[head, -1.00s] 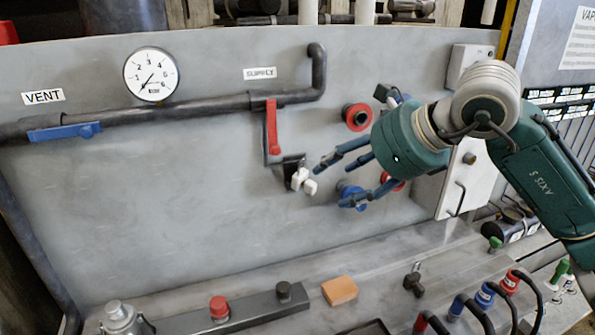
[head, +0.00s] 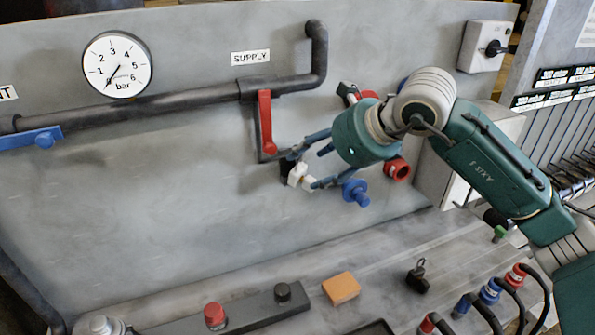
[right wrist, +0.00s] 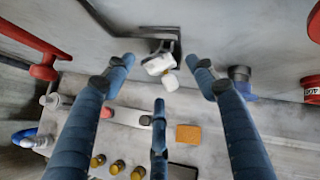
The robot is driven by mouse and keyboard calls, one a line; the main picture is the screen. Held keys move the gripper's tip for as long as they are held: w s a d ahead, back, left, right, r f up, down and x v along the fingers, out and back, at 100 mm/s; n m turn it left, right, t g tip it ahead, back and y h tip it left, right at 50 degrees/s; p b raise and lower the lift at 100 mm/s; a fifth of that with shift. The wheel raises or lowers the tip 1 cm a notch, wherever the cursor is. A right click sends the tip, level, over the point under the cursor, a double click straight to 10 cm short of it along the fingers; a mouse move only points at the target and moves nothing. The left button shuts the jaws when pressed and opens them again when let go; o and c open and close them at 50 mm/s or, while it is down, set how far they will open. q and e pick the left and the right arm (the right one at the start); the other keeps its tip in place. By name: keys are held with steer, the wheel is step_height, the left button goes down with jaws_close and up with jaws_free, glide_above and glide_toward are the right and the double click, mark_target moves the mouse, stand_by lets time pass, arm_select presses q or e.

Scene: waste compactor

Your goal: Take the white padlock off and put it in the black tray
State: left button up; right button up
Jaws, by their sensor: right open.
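The white padlock (head: 299,177) hangs at a dark bracket below the red supply lever (head: 266,122). In the right wrist view the padlock (right wrist: 160,65) is ahead, between the spread fingertips. My right gripper (head: 304,168) is open, with its blue fingers reaching around the padlock from the right; I cannot tell whether they touch it. The wrist view shows a gap on each side. A dark, flat edge at the bottom of the head view looks like the black tray (head: 374,328), mostly cut off. My left gripper is not in view.
A blue knob (head: 356,193) and a red fitting (head: 398,170) stick out of the panel close to my right fingers. On the ledge are an orange block (head: 341,288), a dark padlock (head: 418,278) and a box with a red button (head: 215,315). The panel left of the padlock is clear.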

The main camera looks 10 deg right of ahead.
mark_target(301, 169)
steer(key=p+x, duration=0.1)
steer(key=x, duration=0.3)
steer(key=shift+w, duration=0.1)
steer(key=shift+f, duration=0.1)
steer(key=shift+c, duration=1.1)
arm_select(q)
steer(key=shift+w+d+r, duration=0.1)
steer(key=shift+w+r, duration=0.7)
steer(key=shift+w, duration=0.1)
arm_select(e)
steer(key=c, duration=1.1)
steer(key=shift+o, duration=0.2)
